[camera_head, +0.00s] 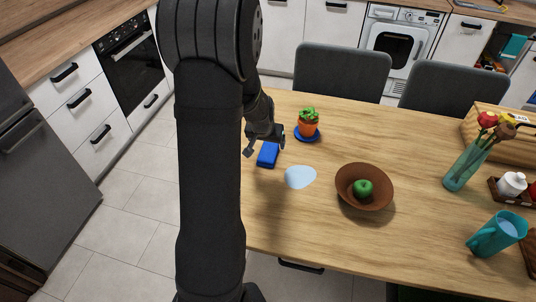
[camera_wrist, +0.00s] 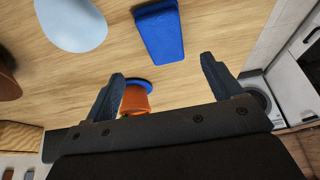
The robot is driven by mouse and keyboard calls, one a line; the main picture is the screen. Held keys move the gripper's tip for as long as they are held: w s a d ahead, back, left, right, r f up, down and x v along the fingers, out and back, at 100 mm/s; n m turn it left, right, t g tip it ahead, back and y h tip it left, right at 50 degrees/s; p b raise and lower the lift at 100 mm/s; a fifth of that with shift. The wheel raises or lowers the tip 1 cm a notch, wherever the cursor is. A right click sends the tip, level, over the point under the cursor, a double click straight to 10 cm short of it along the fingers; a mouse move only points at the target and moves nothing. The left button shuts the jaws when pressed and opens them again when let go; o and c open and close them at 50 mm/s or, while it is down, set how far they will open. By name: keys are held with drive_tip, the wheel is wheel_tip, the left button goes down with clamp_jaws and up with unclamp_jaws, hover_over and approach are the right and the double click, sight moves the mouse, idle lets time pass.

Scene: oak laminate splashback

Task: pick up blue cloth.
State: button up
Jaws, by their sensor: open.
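The blue cloth (camera_head: 267,155) looks like a thick, folded, dark blue rectangle lying flat on the wooden table near its left edge. It also shows in the wrist view (camera_wrist: 160,36), at the top middle, beyond my fingertips. My gripper (camera_head: 265,147) is open and empty, close to the cloth at its far side in the head view. In the wrist view my two fingers (camera_wrist: 163,68) are spread wide with nothing between their tips, and the cloth shows apart from them. The exact height of my gripper above the table is hard to tell.
A pale blue flat oval (camera_head: 300,177) lies just right of the cloth. An orange plant pot (camera_head: 308,129) on a blue saucer (camera_head: 296,136) stands close beside my gripper. A brown bowl (camera_head: 350,197) holds a green apple (camera_head: 363,187). A vase and teal jug stand far right.

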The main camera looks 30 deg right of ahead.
sight(268, 151)
drive_tip(key=x, duration=0.3)
drive_tip(key=shift+w+d+f, duration=0.1)
drive_tip(key=shift+w+f, duration=0.05)
drive_tip(key=shift+f, duration=0.2)
drive_tip(key=x, duration=0.4)
drive_tip(key=shift+w, duration=0.3)
drive_tip(key=shift+w+f, duration=0.2)
drive_tip(key=shift+f, duration=0.3)
drive_tip(key=shift+f, duration=0.25)
drive_tip(key=c, duration=1.1)
